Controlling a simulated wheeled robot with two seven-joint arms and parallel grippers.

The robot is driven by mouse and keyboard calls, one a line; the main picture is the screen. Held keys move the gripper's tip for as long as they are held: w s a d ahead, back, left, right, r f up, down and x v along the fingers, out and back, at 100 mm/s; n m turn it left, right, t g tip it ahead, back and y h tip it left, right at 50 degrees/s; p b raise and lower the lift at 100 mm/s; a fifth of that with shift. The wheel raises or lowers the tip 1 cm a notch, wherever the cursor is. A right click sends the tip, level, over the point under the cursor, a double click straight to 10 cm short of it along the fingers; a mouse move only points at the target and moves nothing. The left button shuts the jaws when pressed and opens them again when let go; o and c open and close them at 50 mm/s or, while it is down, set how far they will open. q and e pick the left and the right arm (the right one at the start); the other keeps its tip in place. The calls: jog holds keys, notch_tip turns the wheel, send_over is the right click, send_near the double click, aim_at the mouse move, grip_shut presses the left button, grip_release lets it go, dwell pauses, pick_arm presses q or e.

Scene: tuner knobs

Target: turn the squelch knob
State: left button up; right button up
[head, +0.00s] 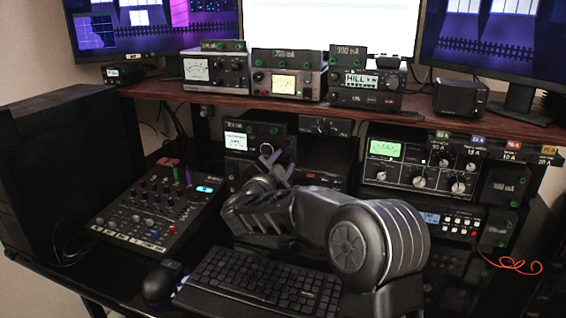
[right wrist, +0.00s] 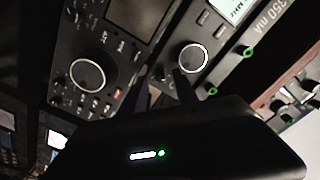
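My right gripper (head: 279,163) reaches to the front of the stacked radios under the shelf. In the right wrist view its two dark fingers (right wrist: 161,88) stand apart, with a gap between the tips. A small dark knob (right wrist: 159,73) shows in line with that gap; I cannot tell whether the fingers touch it. A larger white-ringed knob (right wrist: 192,57) is just above the right finger, and another ringed knob (right wrist: 87,76) is to the left. The labels are too small to read, so I cannot tell which knob is squelch. My left gripper is not in view.
A radio with a lit display (head: 236,141) stands left of the gripper. A mixer (head: 158,205) is at left, a keyboard (head: 262,284) and mouse (head: 160,281) in front. A tuner with several knobs (head: 405,162) is at right. The wooden shelf (head: 300,112) overhangs the radios.

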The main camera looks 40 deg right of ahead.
jog(key=v, duration=0.7)
dwell(1.6)
